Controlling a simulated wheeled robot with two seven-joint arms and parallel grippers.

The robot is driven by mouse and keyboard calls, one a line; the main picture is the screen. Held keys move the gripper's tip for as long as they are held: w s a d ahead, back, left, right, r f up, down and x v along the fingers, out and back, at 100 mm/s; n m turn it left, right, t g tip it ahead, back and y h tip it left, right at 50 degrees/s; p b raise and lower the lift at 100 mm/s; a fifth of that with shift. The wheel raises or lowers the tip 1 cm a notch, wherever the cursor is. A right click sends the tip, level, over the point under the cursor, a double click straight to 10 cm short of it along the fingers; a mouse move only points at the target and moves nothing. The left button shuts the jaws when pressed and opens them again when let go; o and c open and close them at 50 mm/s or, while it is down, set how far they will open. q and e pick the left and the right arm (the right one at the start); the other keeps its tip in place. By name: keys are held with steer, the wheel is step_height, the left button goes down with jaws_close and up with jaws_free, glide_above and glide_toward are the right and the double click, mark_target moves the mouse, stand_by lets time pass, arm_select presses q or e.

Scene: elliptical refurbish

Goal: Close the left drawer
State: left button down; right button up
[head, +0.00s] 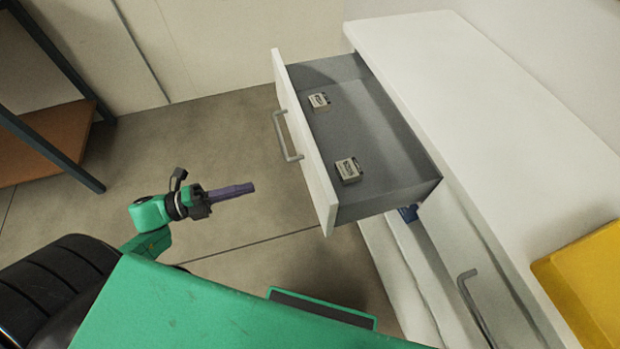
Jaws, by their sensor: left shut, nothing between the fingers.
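The left drawer (314,151) is pulled far out of the white cabinet (480,90). Its white front faces left and carries a grey bar handle (286,137). Two small labelled boxes, one farther back (319,101) and one nearer (348,170), lie on its grey floor. My left gripper (252,187) is shut and empty. It points right toward the drawer front, below and left of the handle in the picture, with a gap between them. My right gripper is not in view.
Another handle (473,305) sits on the cabinet front at lower right. A yellow object (588,283) rests on the cabinet top at right. A dark-framed shelf (47,150) stands at far left. The floor (225,130) left of the drawer is clear.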

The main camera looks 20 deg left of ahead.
mark_target(308, 172)
arm_select(q)
steer(key=x, duration=1.2)
steer(key=shift+w+d+r+p, duration=0.15)
steer(key=shift+w+d+p, duration=0.15)
steer(key=shift+p, duration=0.1)
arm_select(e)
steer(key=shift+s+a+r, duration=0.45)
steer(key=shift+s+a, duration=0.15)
arm_select(q)
steer(key=shift+d, duration=0.1)
steer(key=b+x, duration=0.5)
steer(key=x, duration=1.2)
steer(key=shift+w+d, duration=0.1)
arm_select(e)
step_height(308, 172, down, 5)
arm_select(q)
steer(key=b+x, duration=0.2)
steer(key=x, duration=0.3)
steer(key=shift+w+d, duration=0.15)
steer(key=shift+d, duration=0.15)
steer(key=shift+w+d+b, duration=0.25)
steer(key=shift+d+b, duration=0.15)
steer(key=shift+r, duration=0.25)
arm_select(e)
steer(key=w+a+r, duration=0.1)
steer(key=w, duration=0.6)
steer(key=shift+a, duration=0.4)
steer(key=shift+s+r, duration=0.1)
